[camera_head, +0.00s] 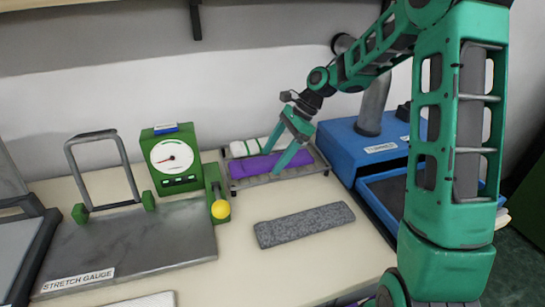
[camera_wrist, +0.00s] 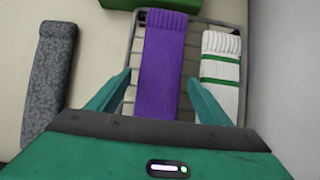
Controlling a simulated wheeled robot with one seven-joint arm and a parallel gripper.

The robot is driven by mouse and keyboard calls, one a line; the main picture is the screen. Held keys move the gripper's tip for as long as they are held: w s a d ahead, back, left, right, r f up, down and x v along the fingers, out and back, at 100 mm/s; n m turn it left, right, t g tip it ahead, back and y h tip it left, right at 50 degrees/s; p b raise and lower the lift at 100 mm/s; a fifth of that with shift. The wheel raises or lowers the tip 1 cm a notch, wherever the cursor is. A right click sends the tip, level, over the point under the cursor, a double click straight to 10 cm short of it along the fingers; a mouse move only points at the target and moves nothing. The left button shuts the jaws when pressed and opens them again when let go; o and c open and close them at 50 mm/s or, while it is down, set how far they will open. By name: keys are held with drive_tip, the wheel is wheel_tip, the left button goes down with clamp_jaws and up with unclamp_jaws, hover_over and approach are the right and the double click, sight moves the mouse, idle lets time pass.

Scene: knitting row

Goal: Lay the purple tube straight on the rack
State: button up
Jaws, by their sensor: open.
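The purple tube (camera_head: 262,167) lies flat on the wire rack (camera_head: 318,160) at the back of the table. In the wrist view the purple tube (camera_wrist: 162,65) runs nearly along the rack (camera_wrist: 205,15), with only a slight slant. My gripper (camera_head: 282,152) is over the rack, pointing down. Its fingers (camera_wrist: 160,98) are open, one on each side of the purple tube, with gaps between them and the cloth. Whether the fingertips touch the rack is hard to tell.
A white tube with green stripes (camera_wrist: 221,68) lies beside the purple one on the rack. A grey speckled tube (camera_head: 304,224) lies on the table in front. A green dial gauge (camera_head: 172,160) stands left; a blue machine (camera_head: 365,145) stands right.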

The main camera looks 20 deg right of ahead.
drive_tip(key=v, duration=1.1)
drive_tip(key=shift+d+r, duration=0.2)
drive_tip(key=shift+r, duration=0.15)
drive_tip(key=s+d+f+n+h, duration=0.1)
drive_tip(key=s+d+n, duration=0.3)
drive_tip(key=s, duration=0.7)
drive_tip(key=s+d+f+n+h, duration=0.2)
drive_tip(key=s+d+n+h, duration=0.1)
drive_tip(key=s, duration=0.9)
drive_tip(key=s+d+f+n+h, duration=0.1)
drive_tip(key=s+d+n, duration=0.3)
drive_tip(key=s, duration=0.8)
drive_tip(key=shift+s+d+f+n+h, duration=0.2)
drive_tip(key=shift+d+f+n+h, duration=0.1)
drive_tip(key=shift+d+h, duration=0.35)
drive_tip(key=shift+a, duration=0.1)
